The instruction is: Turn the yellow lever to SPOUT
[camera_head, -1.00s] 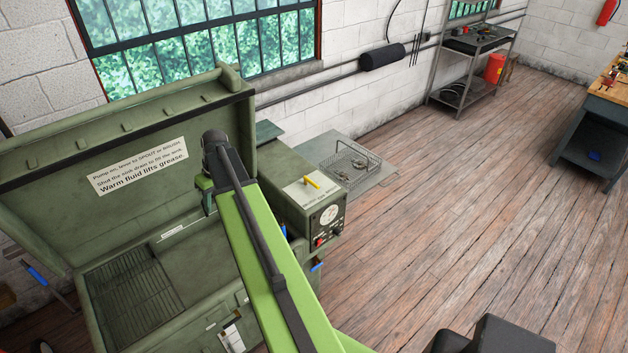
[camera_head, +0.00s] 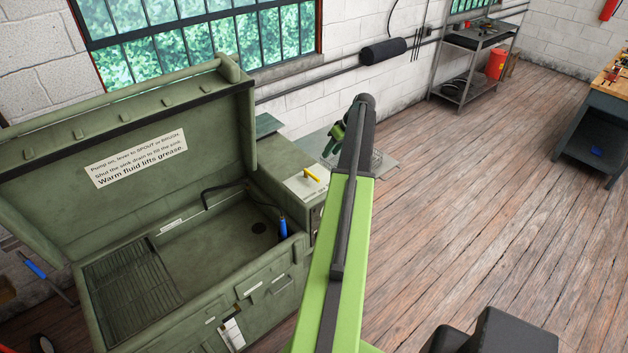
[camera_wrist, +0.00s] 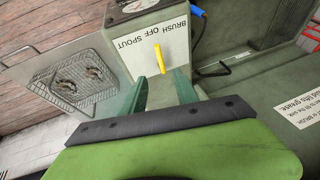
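The yellow lever (camera_head: 311,174) stands on the white label plate on top of the green control box (camera_head: 278,170). In the wrist view the lever (camera_wrist: 159,58) points toward the upside-down word OFF, with SPOUT to its left and BRUSH to its right. My gripper (camera_wrist: 160,82) is open and empty, its two green fingers apart. The lever appears just beyond the gap between the fingertips, and I see no contact. In the head view my gripper (camera_head: 334,140) is up and to the right of the lever, partly hidden by my arm.
The green wash sink (camera_head: 190,260) stands open at left, its raised lid (camera_head: 130,115) bearing a sign. A blue-handled brush (camera_head: 283,228) is in the sink. A wire basket (camera_wrist: 75,82) with metal parts sits on a side shelf. Open wooden floor lies at right.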

